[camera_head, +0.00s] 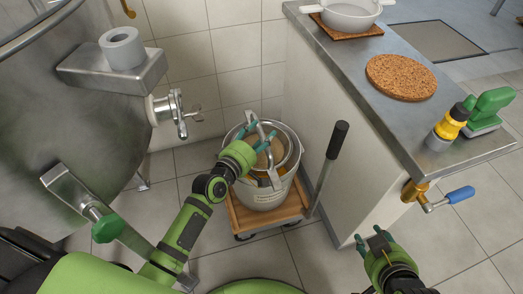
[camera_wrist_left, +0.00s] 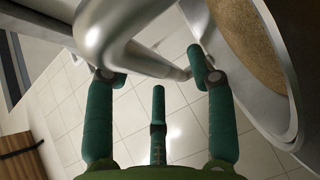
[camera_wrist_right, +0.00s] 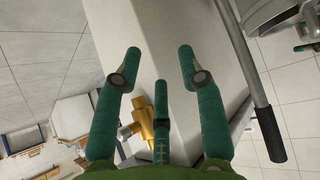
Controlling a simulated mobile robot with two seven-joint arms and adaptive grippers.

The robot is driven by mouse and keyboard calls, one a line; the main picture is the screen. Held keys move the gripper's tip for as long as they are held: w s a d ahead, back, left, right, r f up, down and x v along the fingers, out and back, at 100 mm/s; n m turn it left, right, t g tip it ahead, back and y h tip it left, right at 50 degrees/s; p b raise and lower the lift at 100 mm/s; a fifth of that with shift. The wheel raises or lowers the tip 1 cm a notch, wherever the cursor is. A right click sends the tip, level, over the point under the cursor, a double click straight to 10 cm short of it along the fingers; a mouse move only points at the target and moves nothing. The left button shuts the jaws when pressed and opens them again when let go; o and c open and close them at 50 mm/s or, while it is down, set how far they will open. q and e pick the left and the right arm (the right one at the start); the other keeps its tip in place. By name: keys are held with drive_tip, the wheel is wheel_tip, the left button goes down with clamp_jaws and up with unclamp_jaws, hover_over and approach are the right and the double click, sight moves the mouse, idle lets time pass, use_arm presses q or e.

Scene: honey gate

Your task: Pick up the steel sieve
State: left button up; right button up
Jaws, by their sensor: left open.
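The steel sieve (camera_head: 285,142) sits on top of a steel bucket (camera_head: 263,196), its round rim around a brown, grainy inside. Its thick steel handle (camera_head: 271,176) crosses above the rim. My left gripper (camera_head: 262,146) is over the bucket at this handle, its fingers apart. In the left wrist view, the curved handle (camera_wrist_left: 125,45) runs across between the fingertips and hides part of one finger; I cannot tell if they touch. The brown inside (camera_wrist_left: 247,40) shows at the right. My right gripper (camera_head: 373,241) is open and empty beside the counter; its spread fingers show in the right wrist view (camera_wrist_right: 158,65).
The bucket stands on a wooden dolly (camera_head: 240,219) with a black-gripped push handle (camera_head: 338,140). A large steel tank (camera_head: 60,125) with a valve (camera_head: 179,113) stands left.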

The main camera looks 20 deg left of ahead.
use_arm(q)
drive_tip(key=shift+w+d+f, duration=0.1)
drive_tip(key=shift+w+d, duration=0.05)
drive_tip(key=shift+w, duration=0.35)
clamp_jaws()
use_arm(e)
drive_tip(key=shift+w+a+r+t, duration=0.3)
drive_tip(key=shift+w+r+t, duration=0.2)
drive_tip(key=shift+w+r, duration=0.25)
drive_tip(key=shift+s+f, duration=0.1)
